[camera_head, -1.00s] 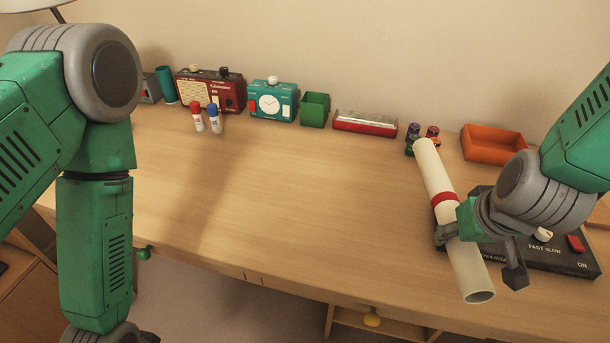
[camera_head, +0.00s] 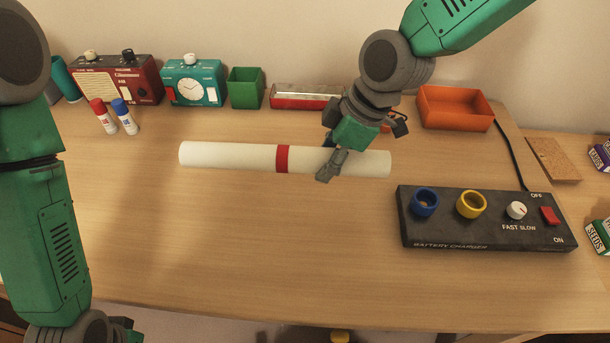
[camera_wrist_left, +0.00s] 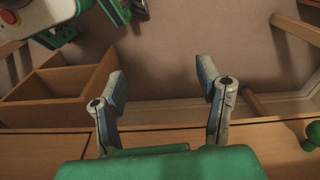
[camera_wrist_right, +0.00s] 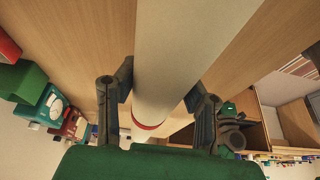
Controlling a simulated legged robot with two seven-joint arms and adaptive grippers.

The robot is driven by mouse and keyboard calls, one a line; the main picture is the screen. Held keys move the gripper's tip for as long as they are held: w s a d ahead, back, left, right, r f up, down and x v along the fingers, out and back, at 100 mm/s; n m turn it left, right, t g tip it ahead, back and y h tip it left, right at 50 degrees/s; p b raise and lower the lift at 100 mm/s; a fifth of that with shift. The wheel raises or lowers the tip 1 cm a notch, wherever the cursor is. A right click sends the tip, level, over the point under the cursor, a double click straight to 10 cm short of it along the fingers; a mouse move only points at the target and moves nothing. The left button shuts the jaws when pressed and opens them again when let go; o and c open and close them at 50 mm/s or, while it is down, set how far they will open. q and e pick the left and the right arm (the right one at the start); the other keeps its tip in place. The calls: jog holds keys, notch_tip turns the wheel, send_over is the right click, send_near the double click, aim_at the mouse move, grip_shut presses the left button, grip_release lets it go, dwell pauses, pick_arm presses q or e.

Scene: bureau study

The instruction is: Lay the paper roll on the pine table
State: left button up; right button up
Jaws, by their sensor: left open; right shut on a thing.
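The paper roll (camera_head: 235,157) is a long white tube with a red band, lying level across the middle of the head view above the pine table (camera_head: 230,240). My right gripper (camera_head: 332,165) is shut on the roll, to the right of the red band. In the right wrist view the roll (camera_wrist_right: 185,50) runs between the two fingers. I cannot tell whether the roll touches the table top. My left gripper (camera_wrist_left: 162,90) is open and empty in the left wrist view, over the table's edge and the floor.
A black battery charger (camera_head: 485,235) sits on the right of the table, with an orange tray (camera_head: 455,108) behind it. A red radio (camera_head: 115,80), teal clock (camera_head: 193,82), green box (camera_head: 246,88) and two glue sticks (camera_head: 113,117) stand at the back. The table's front middle is clear.

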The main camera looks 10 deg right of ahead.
send_over(322, 198)
notch_tip(322, 198, down, 5)
jog(key=shift+w+r+b, duration=0.1)
jog(key=shift+w+b, duration=0.05)
jog(key=shift+b, duration=0.25)
jog(key=shift+d+f, duration=0.2)
jog(key=f, duration=0.3)
jog(key=shift+d+f+b, duration=0.1)
jog(key=shift+d+b, duration=0.2)
jog(key=shift+b, duration=0.1)
jog(key=shift+f, duration=0.2)
jog(key=shift+a, duration=0.35)
jog(key=shift+f, duration=0.2)
jog(key=o, duration=0.9)
jog(key=shift+s+d, duration=0.1)
jog(key=shift+s, duration=0.15)
jog(key=shift+o, duration=1.3)
jog(key=shift+f, duration=0.1)
jog(key=shift+w+f, duration=0.1)
